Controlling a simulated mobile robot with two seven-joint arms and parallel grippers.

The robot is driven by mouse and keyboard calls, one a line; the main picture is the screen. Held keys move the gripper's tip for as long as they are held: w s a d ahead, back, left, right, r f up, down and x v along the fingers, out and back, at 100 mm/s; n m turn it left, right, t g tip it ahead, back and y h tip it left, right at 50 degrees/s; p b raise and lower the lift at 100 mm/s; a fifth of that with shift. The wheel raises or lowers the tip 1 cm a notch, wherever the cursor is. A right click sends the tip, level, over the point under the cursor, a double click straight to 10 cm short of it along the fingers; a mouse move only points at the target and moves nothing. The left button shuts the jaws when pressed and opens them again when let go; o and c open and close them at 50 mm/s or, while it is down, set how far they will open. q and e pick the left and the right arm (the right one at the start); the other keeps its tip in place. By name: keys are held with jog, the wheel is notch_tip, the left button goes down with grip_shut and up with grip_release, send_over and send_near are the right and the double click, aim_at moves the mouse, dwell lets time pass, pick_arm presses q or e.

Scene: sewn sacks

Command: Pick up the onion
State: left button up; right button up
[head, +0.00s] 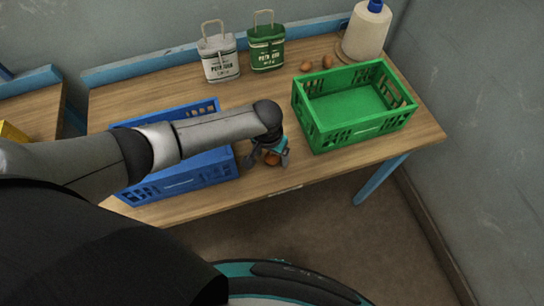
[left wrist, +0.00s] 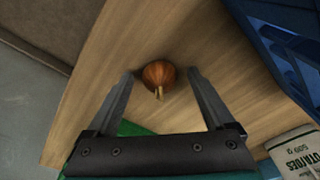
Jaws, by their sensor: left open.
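A brown-orange onion (left wrist: 159,74) lies on the wooden table between the fingertips of my left gripper in the left wrist view. In the head view this onion (head: 271,158) is partly hidden by the gripper. My left gripper (head: 269,163) is open and low over the table, between the blue crate and the green crate. In the left wrist view the left gripper (left wrist: 160,77) has its fingers on either side of the onion, with a gap to each. Two more small brown onions (head: 316,64) lie at the back of the table. My right gripper is not in view.
A blue crate (head: 182,181) stands left of the gripper, partly behind my arm. A green crate (head: 354,135) stands to the right and looks empty. A white sack (head: 219,66), a green sack (head: 267,55) and a white thread cone (head: 367,32) stand at the back.

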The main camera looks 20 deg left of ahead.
pick_arm(q)
grip_shut()
dwell(0.6)
jog(key=shift+r, duration=0.1)
